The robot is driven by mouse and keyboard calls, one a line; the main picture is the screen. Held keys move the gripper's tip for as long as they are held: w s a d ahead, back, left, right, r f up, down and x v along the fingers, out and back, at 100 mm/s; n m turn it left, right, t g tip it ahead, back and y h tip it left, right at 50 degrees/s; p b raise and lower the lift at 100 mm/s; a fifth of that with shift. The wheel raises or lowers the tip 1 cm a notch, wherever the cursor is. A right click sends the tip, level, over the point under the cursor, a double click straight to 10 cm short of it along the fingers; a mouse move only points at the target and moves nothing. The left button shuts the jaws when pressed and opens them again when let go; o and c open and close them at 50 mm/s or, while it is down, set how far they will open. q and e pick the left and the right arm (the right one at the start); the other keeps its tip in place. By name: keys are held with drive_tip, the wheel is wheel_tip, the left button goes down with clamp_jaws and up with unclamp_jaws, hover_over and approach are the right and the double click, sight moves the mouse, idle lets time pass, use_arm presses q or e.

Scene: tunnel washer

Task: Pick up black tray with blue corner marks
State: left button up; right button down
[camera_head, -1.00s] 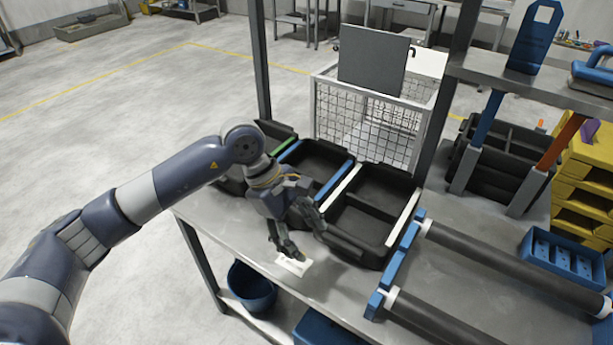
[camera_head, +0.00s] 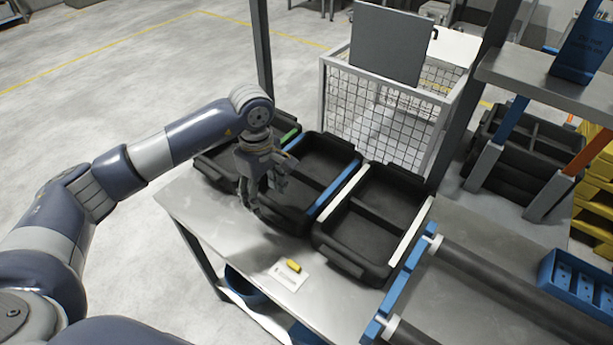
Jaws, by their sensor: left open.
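The black tray with blue marks (camera_head: 326,157) is the middle of three black trays side by side on the grey metal table. A blue strip runs along its right edge. My left gripper (camera_head: 264,196) is open and empty, fingers pointing down, at the front left of this tray. It hides the tray's front left part. I cannot tell whether the fingers touch the rim. My right gripper is not in view.
A black tray with green marks (camera_head: 215,162) is close on the left, and one with white marks (camera_head: 374,212) on the right. A yellow piece (camera_head: 293,265) lies on a white card in front. A wire cage (camera_head: 368,115) stands behind. Dark rollers (camera_head: 485,281) are at right.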

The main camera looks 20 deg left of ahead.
sight(268, 204)
use_arm(q)
drive_tip(key=shift+f, duration=0.35)
drive_tip(key=shift+w+f, duration=0.1)
drive_tip(key=shift+f, duration=0.2)
drive_tip(key=f, duration=0.1)
drive_tip(key=f+p, duration=0.1)
drive_tip(key=f, duration=0.1)
drive_tip(key=shift+w+f+p, duration=0.25)
drive_tip(key=shift+f+p, duration=0.1)
drive_tip(key=shift+f, duration=0.45)
drive_tip(key=c, duration=1.4)
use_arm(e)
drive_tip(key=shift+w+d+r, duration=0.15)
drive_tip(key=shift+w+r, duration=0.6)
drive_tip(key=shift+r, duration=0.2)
